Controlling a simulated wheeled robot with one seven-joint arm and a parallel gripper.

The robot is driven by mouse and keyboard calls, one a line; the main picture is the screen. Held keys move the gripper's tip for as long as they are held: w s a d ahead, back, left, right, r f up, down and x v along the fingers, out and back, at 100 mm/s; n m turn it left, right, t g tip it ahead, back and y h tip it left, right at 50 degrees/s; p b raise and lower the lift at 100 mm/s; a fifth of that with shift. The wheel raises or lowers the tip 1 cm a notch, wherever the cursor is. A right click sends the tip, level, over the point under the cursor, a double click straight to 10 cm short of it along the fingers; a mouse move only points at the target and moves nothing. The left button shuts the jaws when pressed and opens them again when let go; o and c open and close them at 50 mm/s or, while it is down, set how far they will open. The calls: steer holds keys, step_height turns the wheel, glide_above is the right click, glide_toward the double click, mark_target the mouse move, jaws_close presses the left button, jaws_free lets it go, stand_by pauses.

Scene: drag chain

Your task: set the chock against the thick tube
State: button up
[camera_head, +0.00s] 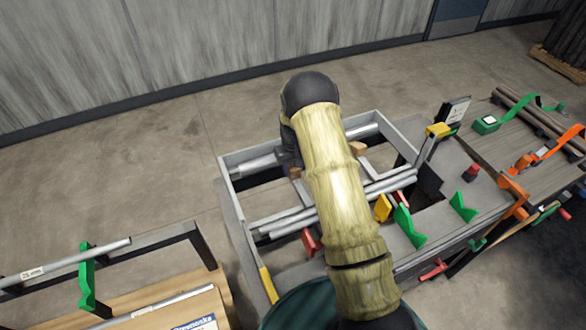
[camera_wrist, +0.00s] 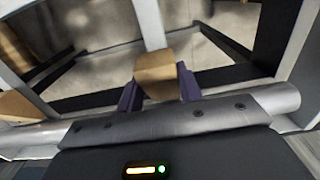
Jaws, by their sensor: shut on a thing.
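The thick tube (camera_head: 254,164) is a grey pipe lying along the far side of the grey frame in the head view. It crosses the lower part of the wrist view (camera_wrist: 282,97), partly covered by my gripper's body. My gripper (camera_wrist: 158,87) has purple fingers, shut on either side of a wooden chock (camera_wrist: 157,72) on a grey crossbar. This chock sits close beside the tube; the wrist view does not show whether they touch. In the head view the held chock (camera_head: 295,173) barely shows beside my arm, which hides most of my gripper.
A second wooden chock (camera_wrist: 14,106) sits at the wrist view's left edge; it also shows in the head view (camera_head: 357,147). Thinner tubes (camera_head: 288,222) lie nearer along the frame (camera_head: 236,218). Green brackets (camera_head: 408,226) and a yellow block (camera_head: 382,208) stand in front, right of my arm.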

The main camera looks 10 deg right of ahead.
steer(key=shift+a, duration=0.15)
steer(key=o, duration=1)
steer(key=shift+o, duration=0.2)
step_height(320, 180, up, 17)
steer(key=b, duration=0.3)
steer(key=shift+r, duration=0.2)
steer(key=s+r+m+t, duration=0.1)
steer(key=s+m+t, duration=0.1)
steer(key=s, duration=2.6)
steer(key=shift+d+r+t, duration=0.25)
steer(key=shift+r+t, duration=0.05)
steer(key=shift+r, duration=0.1)
